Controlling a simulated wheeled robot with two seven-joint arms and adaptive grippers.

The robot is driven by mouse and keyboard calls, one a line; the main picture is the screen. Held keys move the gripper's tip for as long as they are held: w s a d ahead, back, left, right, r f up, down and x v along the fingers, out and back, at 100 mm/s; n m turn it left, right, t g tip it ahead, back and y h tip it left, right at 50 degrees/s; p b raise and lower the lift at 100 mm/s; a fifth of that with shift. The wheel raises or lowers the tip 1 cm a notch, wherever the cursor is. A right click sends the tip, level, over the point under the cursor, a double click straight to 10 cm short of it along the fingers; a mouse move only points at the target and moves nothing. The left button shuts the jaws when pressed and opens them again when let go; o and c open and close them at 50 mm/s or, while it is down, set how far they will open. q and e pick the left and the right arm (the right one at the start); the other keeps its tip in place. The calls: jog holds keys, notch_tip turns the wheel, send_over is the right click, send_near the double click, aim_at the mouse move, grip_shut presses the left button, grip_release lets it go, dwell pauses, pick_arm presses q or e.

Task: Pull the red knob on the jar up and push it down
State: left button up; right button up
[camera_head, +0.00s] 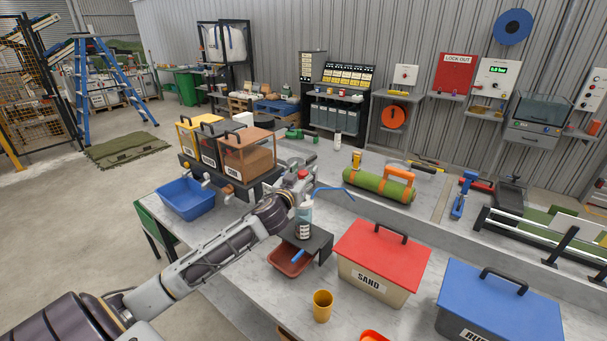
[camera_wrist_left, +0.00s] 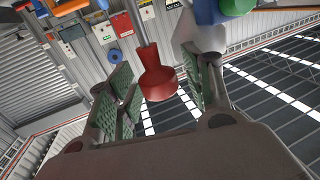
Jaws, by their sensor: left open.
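The red knob (camera_wrist_left: 158,82) shows large in the left wrist view, between the green-padded fingers of my left gripper (camera_wrist_left: 160,90). A narrower red neck rises from it. The fingers are open, with a gap on each side; I cannot tell whether either touches the knob. In the head view, a small part of the red knob (camera_head: 303,174) shows at my left gripper (camera_head: 300,184). My right gripper is out of view.
The jar stands by a dark stand (camera_head: 318,243) over a brown-red tray (camera_head: 284,262). A red-lidded sand box (camera_head: 378,251), a yellow cup (camera_head: 322,306) and a green roll (camera_head: 375,187) are nearby. A blue bin (camera_head: 184,203) stands at left.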

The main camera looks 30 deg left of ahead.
pick_arm(q)
grip_shut()
dwell(0.3)
jog(key=shift+f, duration=0.15)
jog(key=shift+f+b, duration=1.75)
jog(key=shift+f, duration=1)
grip_release()
